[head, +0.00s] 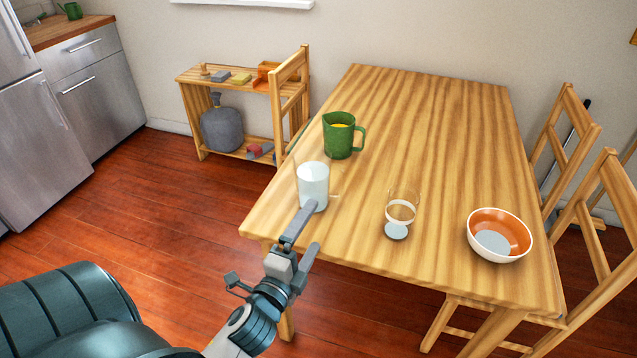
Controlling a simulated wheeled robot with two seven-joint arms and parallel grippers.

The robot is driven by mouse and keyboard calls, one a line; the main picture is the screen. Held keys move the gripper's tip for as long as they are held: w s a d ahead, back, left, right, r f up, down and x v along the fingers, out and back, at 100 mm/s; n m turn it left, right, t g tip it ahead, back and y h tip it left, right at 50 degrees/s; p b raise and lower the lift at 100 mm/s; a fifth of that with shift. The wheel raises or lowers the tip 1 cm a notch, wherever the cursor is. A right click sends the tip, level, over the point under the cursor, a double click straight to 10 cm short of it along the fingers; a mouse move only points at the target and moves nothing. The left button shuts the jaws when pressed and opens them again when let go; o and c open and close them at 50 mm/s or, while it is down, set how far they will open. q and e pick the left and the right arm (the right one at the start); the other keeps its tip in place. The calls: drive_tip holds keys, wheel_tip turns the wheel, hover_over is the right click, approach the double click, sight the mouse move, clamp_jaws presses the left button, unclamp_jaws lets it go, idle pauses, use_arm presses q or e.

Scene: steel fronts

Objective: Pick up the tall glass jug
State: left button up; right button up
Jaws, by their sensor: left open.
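The tall clear glass jug (313,187) stands upright near the left edge of the wooden table (440,130), with something white in its lower part. My left gripper (307,232) is open at the table's near left edge, just in front of the jug in the picture. One finger overlaps the jug's base in the picture; I cannot tell whether it touches. No part of the jug is seen between the fingers. My right gripper is not in view.
A green pitcher (338,138) stands behind the jug. A drinking glass (402,207) and an orange-and-white bowl (499,235) stand to the right. A chair (292,95) is at the table's far left, with others at right. The table's far half is clear.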

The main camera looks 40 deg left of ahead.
sight(320, 182)
use_arm(q)
drive_tip(key=shift+w+a+m, duration=0.1)
drive_tip(key=shift+w+m, duration=0.1)
drive_tip(key=shift+m, duration=0.1)
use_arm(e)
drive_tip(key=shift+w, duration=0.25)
use_arm(q)
drive_tip(key=shift+s, duration=0.1)
drive_tip(key=w, duration=0.3)
drive_tip(key=w+a+p, duration=0.1)
drive_tip(key=w, duration=0.3)
drive_tip(key=w+a, duration=0.1)
drive_tip(key=w, duration=0.3)
drive_tip(key=shift+p, duration=0.35)
drive_tip(key=shift+w+a, duration=0.15)
drive_tip(key=shift+w, duration=0.4)
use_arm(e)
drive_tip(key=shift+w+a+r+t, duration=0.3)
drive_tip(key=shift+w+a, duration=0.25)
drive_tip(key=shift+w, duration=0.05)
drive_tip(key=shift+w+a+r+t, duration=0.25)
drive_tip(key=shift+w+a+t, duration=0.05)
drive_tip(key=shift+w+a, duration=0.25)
use_arm(q)
drive_tip(key=shift+w, duration=0.1)
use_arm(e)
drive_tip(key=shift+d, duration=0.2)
